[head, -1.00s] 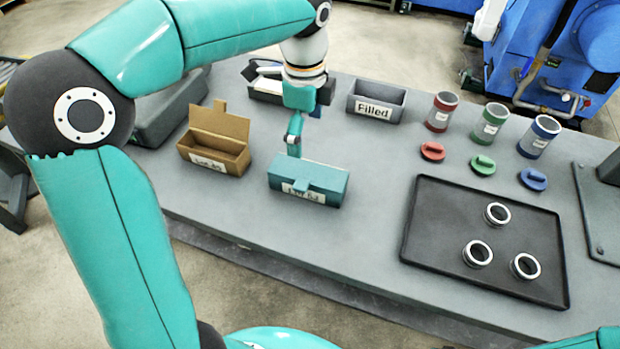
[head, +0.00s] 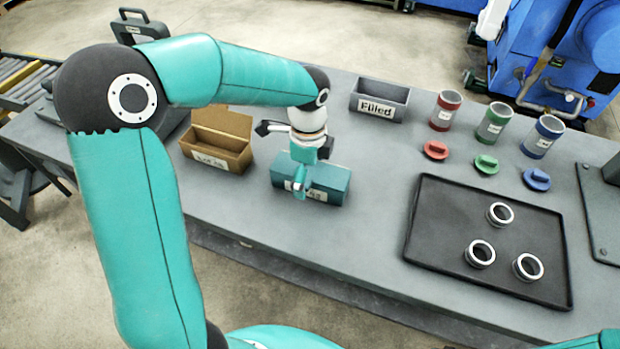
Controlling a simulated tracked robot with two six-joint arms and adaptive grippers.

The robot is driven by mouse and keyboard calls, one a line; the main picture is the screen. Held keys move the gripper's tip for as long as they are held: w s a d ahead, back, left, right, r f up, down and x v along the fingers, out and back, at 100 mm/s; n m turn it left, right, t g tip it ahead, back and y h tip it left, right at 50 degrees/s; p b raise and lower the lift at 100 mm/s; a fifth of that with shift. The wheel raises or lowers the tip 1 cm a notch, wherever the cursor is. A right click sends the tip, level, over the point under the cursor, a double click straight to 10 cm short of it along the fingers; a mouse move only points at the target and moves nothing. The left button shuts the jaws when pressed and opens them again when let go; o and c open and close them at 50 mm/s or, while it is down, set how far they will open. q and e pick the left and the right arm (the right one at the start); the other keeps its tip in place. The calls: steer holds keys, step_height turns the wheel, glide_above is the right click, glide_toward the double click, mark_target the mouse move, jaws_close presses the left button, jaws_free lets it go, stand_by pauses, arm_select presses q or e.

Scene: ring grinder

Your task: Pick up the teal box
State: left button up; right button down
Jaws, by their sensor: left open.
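The teal box (head: 328,182) sits on the grey table, left of its middle, with its lid down and a white label on its front. My left gripper (head: 299,190) is over the front of the box and hides part of the label. It is open. Whether its fingers touch the box I cannot tell. My right gripper is not in view.
A brown box (head: 217,148) with its lid up stands left of the teal box. A grey bin marked Filled (head: 378,102) is behind it. A black tray (head: 430,225) with three rings lies to the right. Red, green and blue canisters (head: 494,124) stand at the back right.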

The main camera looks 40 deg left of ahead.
arm_select(q)
steer(key=c, duration=0.9)
steer(key=shift+o, duration=0.2)
steer(key=shift+r, duration=0.1)
